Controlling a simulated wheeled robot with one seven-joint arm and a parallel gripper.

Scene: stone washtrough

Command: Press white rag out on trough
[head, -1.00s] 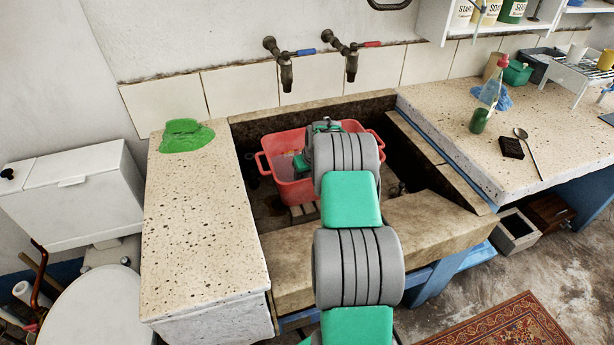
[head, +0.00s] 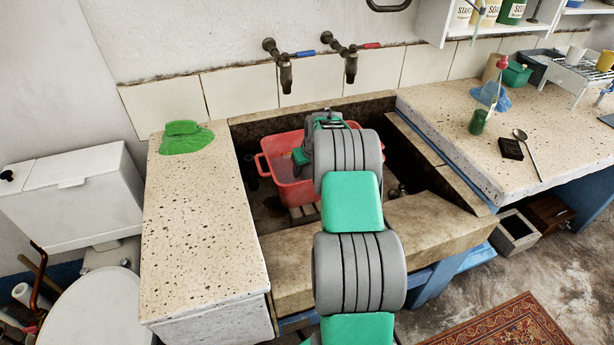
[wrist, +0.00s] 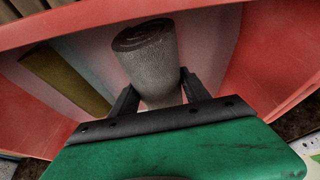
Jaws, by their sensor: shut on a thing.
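In the wrist view my gripper (wrist: 157,88) has its two dark fingers closed on either side of a grey, rough-surfaced, roll-shaped thing (wrist: 150,62) with a dark flat end. I cannot tell if this is the white rag; no plainly white rag shows elsewhere. The gripper is at the red tub (wrist: 270,65), whose walls surround the view. In the head view the red tub (head: 292,192) stands inside the stone trough (head: 400,222), and my arm hides much of it and the fingers.
An olive-brown bar (wrist: 65,78) lies in the tub. A green cloth (head: 184,138) lies on the left speckled slab (head: 200,230), otherwise bare. Two taps (head: 285,70) overhang the trough's back. The right counter (head: 440,110) holds a bottle (head: 478,122), dark block (head: 510,148) and spoon (head: 528,150).

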